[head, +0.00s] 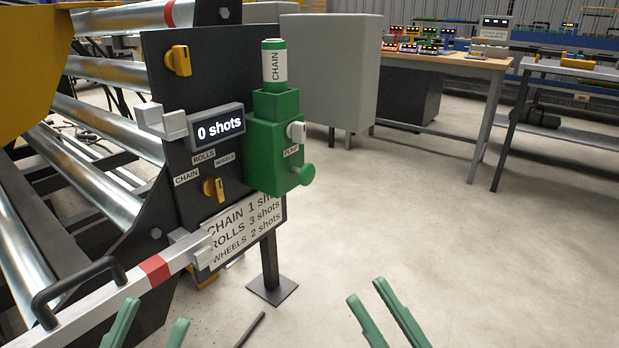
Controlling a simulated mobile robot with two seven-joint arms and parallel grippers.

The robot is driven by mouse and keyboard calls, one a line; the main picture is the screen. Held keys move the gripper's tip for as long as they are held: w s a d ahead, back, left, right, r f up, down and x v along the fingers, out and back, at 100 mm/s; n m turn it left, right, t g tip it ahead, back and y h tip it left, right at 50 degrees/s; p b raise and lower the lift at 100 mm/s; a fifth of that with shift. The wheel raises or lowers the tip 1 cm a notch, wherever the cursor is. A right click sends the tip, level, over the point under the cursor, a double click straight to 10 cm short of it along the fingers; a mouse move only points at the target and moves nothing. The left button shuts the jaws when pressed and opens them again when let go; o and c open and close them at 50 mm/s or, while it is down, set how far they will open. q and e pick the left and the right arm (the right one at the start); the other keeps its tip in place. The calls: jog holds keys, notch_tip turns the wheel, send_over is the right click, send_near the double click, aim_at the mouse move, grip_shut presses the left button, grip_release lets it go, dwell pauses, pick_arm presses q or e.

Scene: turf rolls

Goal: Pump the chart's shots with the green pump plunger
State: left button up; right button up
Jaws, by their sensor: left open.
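The green pump (273,150) is mounted on the dark panel's right edge. Its green plunger (305,174) is a round knob sticking out at the lower right, beside a PUMP label. A CHAIN cartridge (274,62) stands upright in the pump's top. The display (217,127) reads 0 shots. The chart (243,231) below reads CHAIN 1, ROLLS 3, WHEELS 2 shots, partly covered by a grey bracket. My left gripper (155,313) is open at the bottom edge, below the chart. My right gripper (367,291) is open and empty, below and right of the plunger.
A yellow selector (213,189) sits among ROLLS, CHAIN and WHEELS labels; another yellow knob (178,60) is above. A white bar with a black handle (80,288) juts out at lower left. The floor to the right is clear up to a bench (450,62).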

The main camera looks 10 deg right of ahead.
grip_shut()
dwell(1.3)
